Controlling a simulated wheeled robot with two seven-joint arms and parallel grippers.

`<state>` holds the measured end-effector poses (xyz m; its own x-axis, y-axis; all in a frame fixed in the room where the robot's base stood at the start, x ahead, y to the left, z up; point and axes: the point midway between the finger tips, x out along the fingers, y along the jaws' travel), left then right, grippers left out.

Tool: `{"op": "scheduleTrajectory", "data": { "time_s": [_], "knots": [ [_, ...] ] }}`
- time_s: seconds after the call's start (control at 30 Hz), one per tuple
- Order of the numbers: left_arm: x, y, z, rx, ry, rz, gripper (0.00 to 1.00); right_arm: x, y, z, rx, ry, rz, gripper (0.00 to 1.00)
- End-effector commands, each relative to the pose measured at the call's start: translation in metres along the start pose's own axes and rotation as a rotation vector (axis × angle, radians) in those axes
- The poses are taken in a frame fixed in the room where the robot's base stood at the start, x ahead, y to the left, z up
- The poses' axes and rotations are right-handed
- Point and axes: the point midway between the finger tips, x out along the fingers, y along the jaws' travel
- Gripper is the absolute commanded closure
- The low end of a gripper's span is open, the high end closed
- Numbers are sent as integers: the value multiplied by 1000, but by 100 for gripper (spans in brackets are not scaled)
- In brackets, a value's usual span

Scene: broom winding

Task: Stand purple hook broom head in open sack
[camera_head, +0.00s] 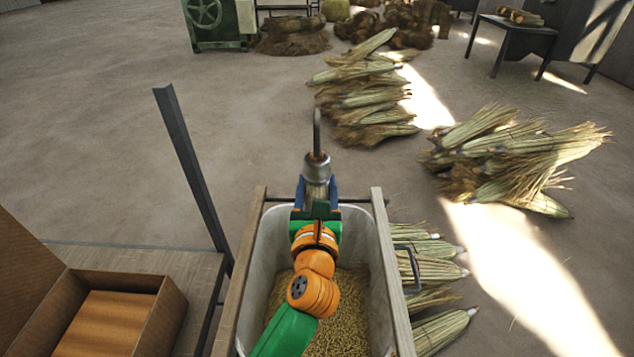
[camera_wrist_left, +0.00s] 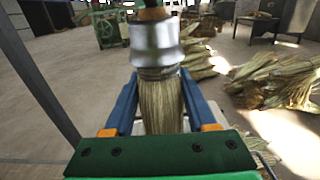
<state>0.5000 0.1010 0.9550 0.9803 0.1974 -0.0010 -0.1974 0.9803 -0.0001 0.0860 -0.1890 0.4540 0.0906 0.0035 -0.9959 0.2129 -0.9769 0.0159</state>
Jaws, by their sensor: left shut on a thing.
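My left gripper (camera_head: 317,188) is shut on a broom head (camera_head: 317,168) of straw bristles with a silver metal collar and a thin upright hook or rod on top. The hook looks dark grey in the head view; I see no clear purple. In the left wrist view the collar (camera_wrist_left: 155,45) and the straw below it stand upright between my blue fingers. The gripper is over the far end of a pale-lined open container (camera_head: 270,240) between wooden rails, with yellowish grain inside. I cannot tell if this lining is the open sack. My right gripper is not in view.
An open cardboard box (camera_head: 170,315) stands at the lower left beside a dark upright post (camera_head: 190,165). Broom bundles (camera_head: 430,270) lie right of the container, and more heaps (camera_head: 515,155) lie on the floor beyond. The floor at the left is clear.

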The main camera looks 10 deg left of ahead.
Motion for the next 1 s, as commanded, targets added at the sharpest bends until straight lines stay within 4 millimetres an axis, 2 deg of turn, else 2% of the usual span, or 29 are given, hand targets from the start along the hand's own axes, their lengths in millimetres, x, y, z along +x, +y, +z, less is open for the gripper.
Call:
{"op": "scheduleTrajectory", "data": {
  "time_s": [0.03,1.0],
  "knots": [
    [0,0,-10,0,-1,0,100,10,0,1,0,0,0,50],
    [0,0,-117,0,-3,0,100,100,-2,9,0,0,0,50]
  ]
}}
